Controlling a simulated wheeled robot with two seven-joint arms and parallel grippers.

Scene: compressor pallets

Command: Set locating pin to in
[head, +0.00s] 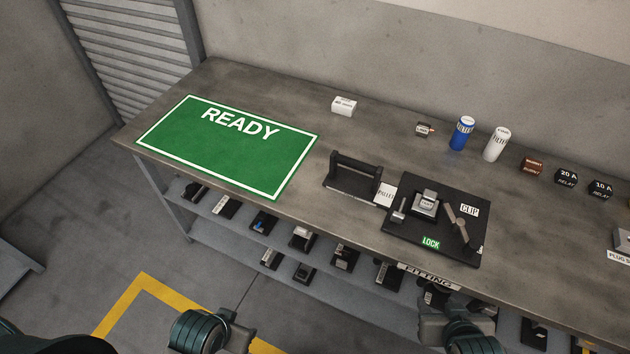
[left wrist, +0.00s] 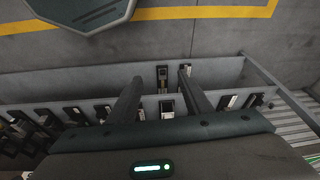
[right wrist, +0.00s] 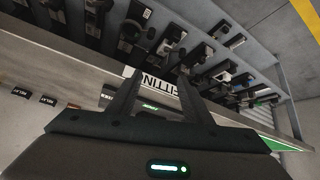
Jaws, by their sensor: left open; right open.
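A black pallet plate (head: 455,248) lies on the bench in the head view. It carries a grey block (head: 426,203), a small grey upright piece (head: 399,211) that may be the locating pin, and a lever (head: 457,226) by a CLIP label. A green LOCK label (head: 431,243) is at its front edge. I cannot tell the pin's setting. My right gripper (right wrist: 160,80) is open and empty before the bench front; in the head view its hand (head: 458,326) is below the plate. My left gripper (left wrist: 160,78) is open and empty, facing the lower shelves.
A green READY mat (head: 225,160) covers the bench's left part. A black handled piece (head: 353,178) stands left of the plate. A white box (head: 344,106), blue can (head: 462,133) and white can (head: 497,145) stand behind. Shelves (head: 205,238) below hold several parts.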

